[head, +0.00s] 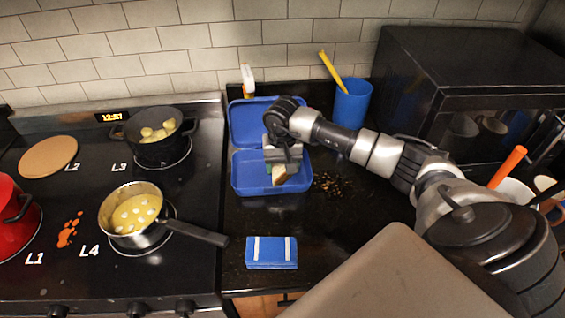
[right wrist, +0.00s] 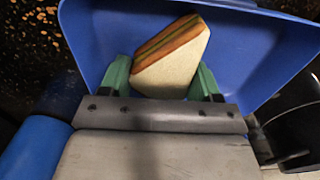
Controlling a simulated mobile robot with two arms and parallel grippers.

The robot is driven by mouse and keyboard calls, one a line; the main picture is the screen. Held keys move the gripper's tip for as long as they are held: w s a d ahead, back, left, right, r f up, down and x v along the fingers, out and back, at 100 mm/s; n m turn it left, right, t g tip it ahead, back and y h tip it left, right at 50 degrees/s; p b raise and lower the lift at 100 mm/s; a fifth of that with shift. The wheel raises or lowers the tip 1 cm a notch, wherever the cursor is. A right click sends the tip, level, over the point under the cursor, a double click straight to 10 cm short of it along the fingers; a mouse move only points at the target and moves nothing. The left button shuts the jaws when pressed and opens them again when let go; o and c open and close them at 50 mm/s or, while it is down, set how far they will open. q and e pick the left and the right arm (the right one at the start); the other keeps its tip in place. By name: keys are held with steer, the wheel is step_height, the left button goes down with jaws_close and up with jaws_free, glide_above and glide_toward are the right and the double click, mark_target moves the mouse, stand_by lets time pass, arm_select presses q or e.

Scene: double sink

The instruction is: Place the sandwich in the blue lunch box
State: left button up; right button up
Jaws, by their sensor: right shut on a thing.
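The blue lunch box (head: 240,180) stands open on the dark counter, its lid (head: 247,122) raised at the back. My right gripper (head: 279,172) is over the lunch box, pointing down, and is shut on the sandwich (head: 291,181). In the right wrist view, the sandwich (right wrist: 172,62) is a pale bread wedge with a layered filling, between the green fingertips (right wrist: 160,80). The blue box wall (right wrist: 100,40) surrounds it in that view. I cannot tell whether the sandwich touches the box floor. My left gripper is not in view.
A blue cup (head: 351,103) stands behind, near a black microwave (head: 470,90). The stove at left holds a saucepan (head: 133,212) whose handle points toward the counter.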

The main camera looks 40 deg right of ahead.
mark_target(282, 164)
steer(key=shift+f, duration=0.15)
steer(key=o, duration=0.6)
steer(key=shift+r, duration=0.35)
steer(key=shift+r+b, duration=1.65)
steer(key=shift+r, duration=4.2)
